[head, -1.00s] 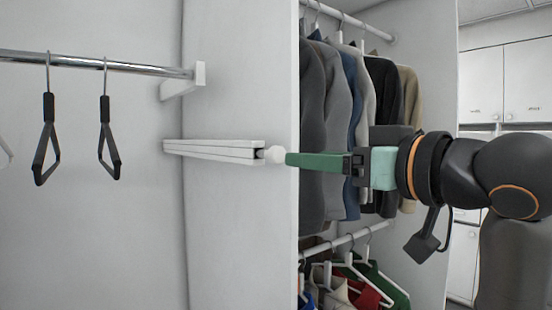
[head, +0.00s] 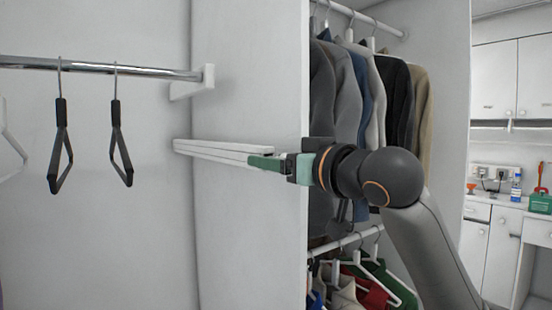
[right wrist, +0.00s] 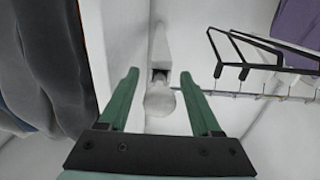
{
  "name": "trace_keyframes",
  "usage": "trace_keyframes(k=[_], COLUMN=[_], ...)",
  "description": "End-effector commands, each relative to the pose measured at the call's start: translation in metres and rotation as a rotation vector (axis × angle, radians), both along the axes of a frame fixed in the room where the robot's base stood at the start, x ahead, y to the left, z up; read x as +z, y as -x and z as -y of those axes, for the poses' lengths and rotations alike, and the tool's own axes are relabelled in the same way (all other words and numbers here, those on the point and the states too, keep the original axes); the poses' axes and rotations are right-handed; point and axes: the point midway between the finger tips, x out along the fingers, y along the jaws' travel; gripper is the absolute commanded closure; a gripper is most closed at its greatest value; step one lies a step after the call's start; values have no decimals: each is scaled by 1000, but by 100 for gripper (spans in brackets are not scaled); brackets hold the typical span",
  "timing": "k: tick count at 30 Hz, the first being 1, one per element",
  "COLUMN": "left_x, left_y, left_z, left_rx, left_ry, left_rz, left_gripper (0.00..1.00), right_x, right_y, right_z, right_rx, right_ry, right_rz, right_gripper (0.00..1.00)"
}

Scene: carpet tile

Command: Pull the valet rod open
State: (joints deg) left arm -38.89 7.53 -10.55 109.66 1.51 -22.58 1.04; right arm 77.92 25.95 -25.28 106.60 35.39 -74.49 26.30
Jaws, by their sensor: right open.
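The valet rod (head: 215,150) is a white rail on the side panel of the closet, seen at the middle left of the head view. In the right wrist view its white housing (right wrist: 160,45) runs away from me, with a pale round knob (right wrist: 160,102) at its near end. My right gripper (head: 252,162) is at the rod's near end and hides the knob in the head view. In the right wrist view its green fingers (right wrist: 160,75) are open, one on each side of the knob, with gaps visible. My left gripper is not in view.
A chrome rail (head: 110,66) with dark hangers (head: 120,150) is at the left. Jackets (head: 345,100) hang behind the panel edge (head: 303,240), close to my right arm. More clothes hang on a lower rail (head: 345,242). A counter with cupboards is at the far right.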

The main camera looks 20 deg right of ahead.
Motion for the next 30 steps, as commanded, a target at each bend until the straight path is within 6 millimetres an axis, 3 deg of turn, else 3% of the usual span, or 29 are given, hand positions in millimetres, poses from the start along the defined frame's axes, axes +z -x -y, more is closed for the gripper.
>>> trace_keyframes(k=[5,22,30], left_x=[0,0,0], left_y=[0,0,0], left_z=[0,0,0], left_rx=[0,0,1], left_ry=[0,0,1], left_rz=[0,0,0], left_gripper=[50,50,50], right_x=[0,0,0], right_y=[0,0,1], right_z=[0,0,0], right_rx=[0,0,1], right_ry=[0,0,0], right_rz=[0,0,0], right_gripper=[36,100,100])
